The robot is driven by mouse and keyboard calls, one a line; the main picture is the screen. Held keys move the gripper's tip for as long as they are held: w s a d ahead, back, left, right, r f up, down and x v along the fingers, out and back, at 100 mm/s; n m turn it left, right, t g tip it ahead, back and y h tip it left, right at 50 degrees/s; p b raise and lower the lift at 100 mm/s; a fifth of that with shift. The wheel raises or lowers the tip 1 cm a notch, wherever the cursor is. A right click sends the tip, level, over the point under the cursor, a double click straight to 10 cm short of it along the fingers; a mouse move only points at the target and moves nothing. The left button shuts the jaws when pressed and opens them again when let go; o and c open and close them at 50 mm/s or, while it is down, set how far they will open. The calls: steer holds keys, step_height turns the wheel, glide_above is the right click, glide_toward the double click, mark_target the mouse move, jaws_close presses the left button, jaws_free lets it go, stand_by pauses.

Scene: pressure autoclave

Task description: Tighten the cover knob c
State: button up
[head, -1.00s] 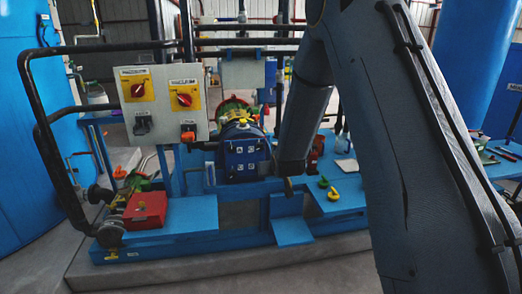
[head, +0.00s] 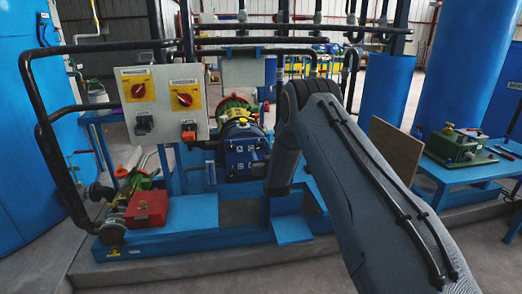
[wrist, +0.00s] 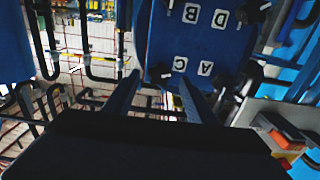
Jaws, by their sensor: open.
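The blue cover (head: 240,158) with white letter labels is on the front of the motor-like unit, left of my arm in the head view. It fills the top of the wrist view (wrist: 215,42), with its labels upside down. Label C (wrist: 179,63) is at its lower left there. A small dark shape that may be cover knob c (wrist: 165,76) sits just below that label, dim and hard to make out. My gripper (wrist: 158,80) is open, with its fingertips on either side of that spot. Contact cannot be told. In the head view my arm hides the gripper.
A grey switch panel (head: 163,101) with red knobs stands left of the cover. A red box (head: 146,208) rests on the blue skid. Black pipes run overhead and at left. A blue table (head: 455,172) with a green device stands at right.

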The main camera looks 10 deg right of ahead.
mark_target(260, 147)
steer(key=shift+w, duration=1.8)
steer(key=shift+c, duration=0.2)
steer(key=c, duration=1)
